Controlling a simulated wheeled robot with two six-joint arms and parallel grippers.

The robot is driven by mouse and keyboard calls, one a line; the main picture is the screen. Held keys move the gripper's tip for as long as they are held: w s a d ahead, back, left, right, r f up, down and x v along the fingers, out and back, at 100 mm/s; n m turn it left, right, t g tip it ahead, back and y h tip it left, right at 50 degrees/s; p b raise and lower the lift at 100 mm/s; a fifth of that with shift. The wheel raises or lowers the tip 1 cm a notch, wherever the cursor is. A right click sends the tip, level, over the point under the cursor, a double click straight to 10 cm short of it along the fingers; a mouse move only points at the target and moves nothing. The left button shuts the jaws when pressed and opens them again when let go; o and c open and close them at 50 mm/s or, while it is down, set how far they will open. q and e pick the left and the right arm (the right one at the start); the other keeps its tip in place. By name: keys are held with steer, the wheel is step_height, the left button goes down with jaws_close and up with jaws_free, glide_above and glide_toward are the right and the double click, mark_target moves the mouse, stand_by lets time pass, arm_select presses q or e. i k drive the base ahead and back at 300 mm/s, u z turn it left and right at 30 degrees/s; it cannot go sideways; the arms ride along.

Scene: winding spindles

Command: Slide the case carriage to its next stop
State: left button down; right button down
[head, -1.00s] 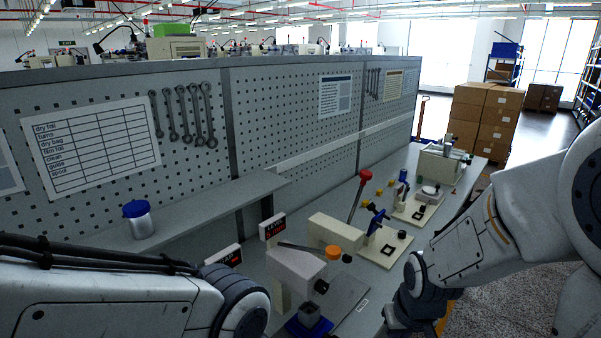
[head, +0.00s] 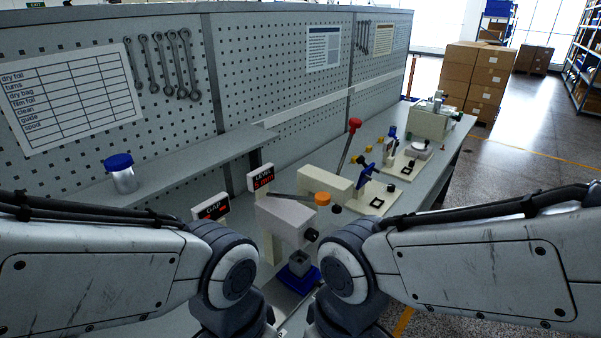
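A blue base holding a small grey square cup (head: 299,263) stands under the head of a light grey press-like machine (head: 287,220). I take this blue base (head: 293,280) to be the case carriage, but I cannot be sure. My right wrist is just right of it and partly covers that side. My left wrist is to its left, apart from it. Both arms reach down past the bottom edge of the picture. The fingers of both grippers are out of sight, so any contact with the carriage is hidden.
Two displays, GAP (head: 211,208) and LEVEL (head: 262,179), stand behind. A red-knobbed lever (head: 348,143) and more bench fixtures (head: 383,190) lie further right. A blue-lidded jar (head: 121,174) sits on the shelf (head: 180,166). A pegboard wall (head: 240,90) closes the back.

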mark_target(302, 287)
steer(key=k, duration=1)
steer(key=z, duration=1.7)
steer(key=i, duration=1.2)
steer(key=u, duration=2.1)
